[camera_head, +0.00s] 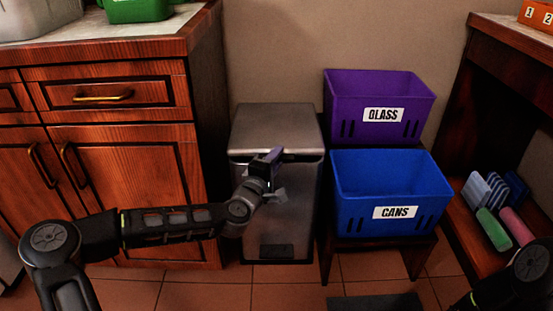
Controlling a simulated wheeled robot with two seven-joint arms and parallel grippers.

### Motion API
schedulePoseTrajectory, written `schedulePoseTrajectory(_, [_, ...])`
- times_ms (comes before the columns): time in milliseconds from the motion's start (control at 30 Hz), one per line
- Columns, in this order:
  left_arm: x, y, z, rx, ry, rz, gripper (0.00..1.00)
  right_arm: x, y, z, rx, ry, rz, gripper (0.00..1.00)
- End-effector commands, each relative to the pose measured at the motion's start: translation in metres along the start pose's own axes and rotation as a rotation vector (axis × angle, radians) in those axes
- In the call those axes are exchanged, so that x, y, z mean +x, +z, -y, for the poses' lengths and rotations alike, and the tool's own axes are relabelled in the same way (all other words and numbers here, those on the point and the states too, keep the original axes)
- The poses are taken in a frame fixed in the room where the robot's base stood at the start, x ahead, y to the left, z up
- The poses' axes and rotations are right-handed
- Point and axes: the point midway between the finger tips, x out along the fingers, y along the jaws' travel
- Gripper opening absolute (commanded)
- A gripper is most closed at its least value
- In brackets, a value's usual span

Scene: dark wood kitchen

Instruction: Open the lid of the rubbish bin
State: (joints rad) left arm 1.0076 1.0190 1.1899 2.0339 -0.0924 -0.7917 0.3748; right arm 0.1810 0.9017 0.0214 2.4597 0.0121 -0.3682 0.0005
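The rubbish bin (307,200) is a grey metal box on the tiled floor, between the wooden cabinet and the sorting crates. Its lid (275,125) lies shut on top. A dark pedal plate (277,251) shows low on its front. My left gripper (277,172) is in front of the bin's upper front, near the lid's front edge. The wrist hides part of the bin. I cannot tell whether the fingers touch the lid or whether they are open. Part of my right arm shows at the lower right corner; its gripper is out of view.
A purple GLASS crate (410,103) and a blue CANS crate (350,212) stand on a dark stand right of the bin. A wooden cabinet (120,160) is close on the left. A shelf unit (467,225) with coloured items stands at the right.

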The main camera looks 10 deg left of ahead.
Motion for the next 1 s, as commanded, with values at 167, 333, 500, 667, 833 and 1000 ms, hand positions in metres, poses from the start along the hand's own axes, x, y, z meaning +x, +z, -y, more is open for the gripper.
schedulePoseTrajectory(167, [-0.0003,-0.0001,0.0014,-0.001,-0.003,0.0,0.06,0.0001,0.0001,-0.0001,0.0,0.0,0.0,0.36])
schedulePoseTrajectory(333, [-0.0004,0.0,0.002,-0.001,-0.004,0.0,0.0,0.0002,0.0002,-0.0001,0.0,0.0,0.0,0.36])
schedulePoseTrajectory(500, [-0.0005,0.0,0.0026,-0.002,-0.005,0.001,0.0,0.0003,0.0003,-0.0002,0.0,0.0,0.0,0.36])
schedulePoseTrajectory(667, [-0.0006,0.0001,0.0031,-0.002,-0.006,0.001,0.0,0.0003,0.0003,-0.0002,0.0,0.0,0.0,0.36])
schedulePoseTrajectory(833, [-0.0007,0.0001,0.0036,-0.002,-0.007,0.001,0.0,0.0004,0.0003,-0.0002,0.0,0.0,0.0,0.36])
schedulePoseTrajectory(1000, [-0.0008,0.0002,0.0041,-0.003,-0.008,0.001,0.0,0.0004,0.0003,-0.0002,0.0,0.0,0.0,0.36])
